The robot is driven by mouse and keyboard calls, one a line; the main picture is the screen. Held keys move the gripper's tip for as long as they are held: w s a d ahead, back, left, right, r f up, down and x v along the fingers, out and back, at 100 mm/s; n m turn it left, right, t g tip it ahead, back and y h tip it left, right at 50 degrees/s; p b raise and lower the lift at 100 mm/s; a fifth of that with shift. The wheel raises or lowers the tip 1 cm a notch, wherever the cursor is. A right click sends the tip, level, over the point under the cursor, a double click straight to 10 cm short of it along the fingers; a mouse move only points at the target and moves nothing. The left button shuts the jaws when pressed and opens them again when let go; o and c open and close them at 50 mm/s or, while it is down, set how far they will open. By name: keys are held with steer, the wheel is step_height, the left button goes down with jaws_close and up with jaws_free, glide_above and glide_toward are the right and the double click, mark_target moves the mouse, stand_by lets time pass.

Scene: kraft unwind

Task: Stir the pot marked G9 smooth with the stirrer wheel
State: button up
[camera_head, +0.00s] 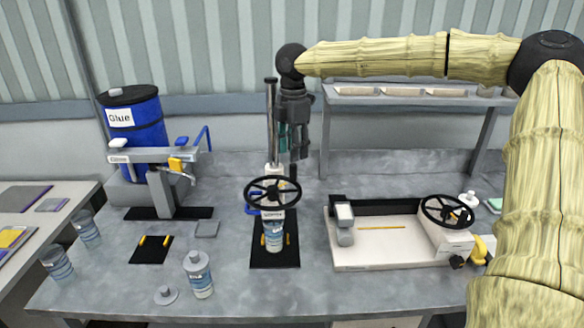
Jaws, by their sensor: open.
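The stirrer wheel (272,196) is a dark spoked handwheel on a stirrer stand with a black base (275,258). A dark upright piece, seemingly its handle (294,173), rises at the wheel's right rim. A pot (274,239) with a blue and white label stands under the wheel, between yellow pieces on the base; its marking is too small to read, so I cannot tell if it is G9. My gripper (292,156) points down above the wheel's far right rim, close above the upright handle. It is open, with nothing visibly held. The pot's contents are hidden.
A blue glue drum (136,125) with a lever stand is at the back left. Two labelled cups (57,263) and a bottle (199,276) stand front left. A white machine with a second handwheel (447,211) is at right. A shelf (405,98) stands behind.

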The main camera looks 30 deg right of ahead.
mark_target(293, 165)
steer(key=shift+f+p, duration=0.8)
steer(key=shift+f, duration=2.65)
jaws_close()
